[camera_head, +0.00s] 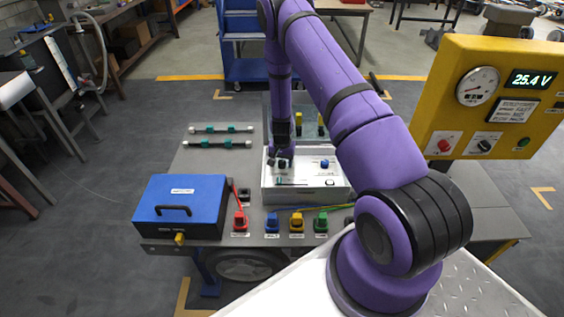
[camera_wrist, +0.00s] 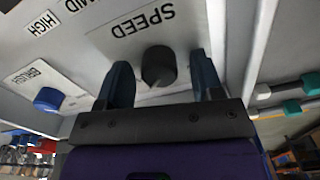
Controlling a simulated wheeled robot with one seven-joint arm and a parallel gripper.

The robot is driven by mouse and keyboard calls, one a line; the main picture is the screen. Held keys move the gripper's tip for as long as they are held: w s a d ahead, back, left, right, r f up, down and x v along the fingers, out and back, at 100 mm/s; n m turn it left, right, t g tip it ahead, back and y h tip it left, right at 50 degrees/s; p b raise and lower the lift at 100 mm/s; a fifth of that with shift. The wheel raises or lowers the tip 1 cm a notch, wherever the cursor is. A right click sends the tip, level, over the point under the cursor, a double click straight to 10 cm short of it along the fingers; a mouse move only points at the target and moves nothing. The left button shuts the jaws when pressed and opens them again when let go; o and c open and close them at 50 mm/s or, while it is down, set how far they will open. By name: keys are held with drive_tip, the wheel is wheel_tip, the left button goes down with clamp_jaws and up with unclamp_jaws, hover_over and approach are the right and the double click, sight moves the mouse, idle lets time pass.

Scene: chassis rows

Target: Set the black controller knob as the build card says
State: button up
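The black knob (camera_wrist: 158,66) sits on a light panel in the wrist view, next to the printed word SPEED. The words MID and HIGH are printed to its left. My gripper (camera_wrist: 160,60) is open, with one finger on each side of the knob and gaps visible between them. In the head view my gripper (camera_head: 281,162) is over the left part of the light chassis box (camera_head: 335,193), and the knob there is mostly hidden. A card with small print (camera_head: 514,110) is on the yellow panel; I cannot read it clearly.
A blue knob (camera_wrist: 48,99) labelled BRUSH is left of the black one. A blue case (camera_head: 181,200) and coloured connectors stand at the bench front. Two rods with green parts (camera_head: 220,143) lie at the back left. The yellow meter panel (camera_head: 440,110) stands at right.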

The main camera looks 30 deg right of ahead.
sight(282, 162)
wheel_tip(282, 162, up, 11)
idle(0.7)
drive_tip(key=shift+f, duration=0.1)
